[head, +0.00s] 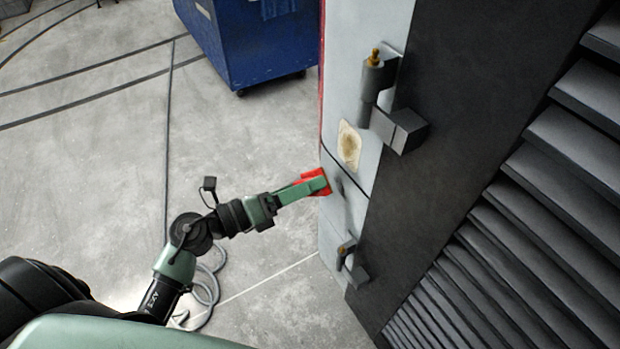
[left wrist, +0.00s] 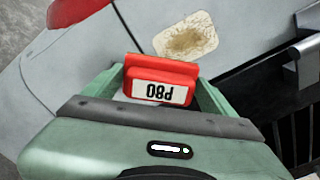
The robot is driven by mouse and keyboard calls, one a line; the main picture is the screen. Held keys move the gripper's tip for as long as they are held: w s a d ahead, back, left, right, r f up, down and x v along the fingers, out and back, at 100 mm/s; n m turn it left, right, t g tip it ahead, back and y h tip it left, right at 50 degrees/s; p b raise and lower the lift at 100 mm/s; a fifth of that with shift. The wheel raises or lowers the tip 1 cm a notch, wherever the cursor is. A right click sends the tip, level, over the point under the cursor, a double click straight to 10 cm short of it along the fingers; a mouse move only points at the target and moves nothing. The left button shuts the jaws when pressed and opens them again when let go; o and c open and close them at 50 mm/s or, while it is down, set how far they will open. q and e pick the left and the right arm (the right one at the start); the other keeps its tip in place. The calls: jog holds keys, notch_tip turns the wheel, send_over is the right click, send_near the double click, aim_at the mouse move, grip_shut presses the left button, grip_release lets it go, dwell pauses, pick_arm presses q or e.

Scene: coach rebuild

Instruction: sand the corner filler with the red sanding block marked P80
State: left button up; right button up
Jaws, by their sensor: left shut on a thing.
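The red sanding block (head: 318,181) is in my left gripper (head: 312,185), close to the pale panel of the coach corner. In the left wrist view the block (left wrist: 160,72) sits between the two green fingers, and its white label reads P80, upside down. The corner filler (head: 349,145) is a cream patch with a brown middle on the pale panel, above and to the right of the block in the head view. The filler (left wrist: 187,37) lies just beyond the block in the left wrist view. I cannot tell whether the block touches the panel. My right gripper is not in view.
Grey hinge brackets stick out of the panel, an upper one (head: 397,127) right of the filler and a lower one (head: 352,262). Dark louvres (head: 540,230) fill the right. A blue wheeled cart (head: 245,45) stands behind.

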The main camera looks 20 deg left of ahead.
aim_at(347, 165)
pick_arm(q)
jog(key=shift+w+a, duration=0.15)
jog(key=shift+a, duration=0.05)
jog(key=shift+w+d+r, duration=0.1)
jog(key=shift+w+d, duration=0.15)
jog(key=shift+w, duration=0.1)
jog(key=shift+p+x, duration=0.3)
jog(key=shift+x, duration=2)
jog(key=shift+x, duration=0.9)
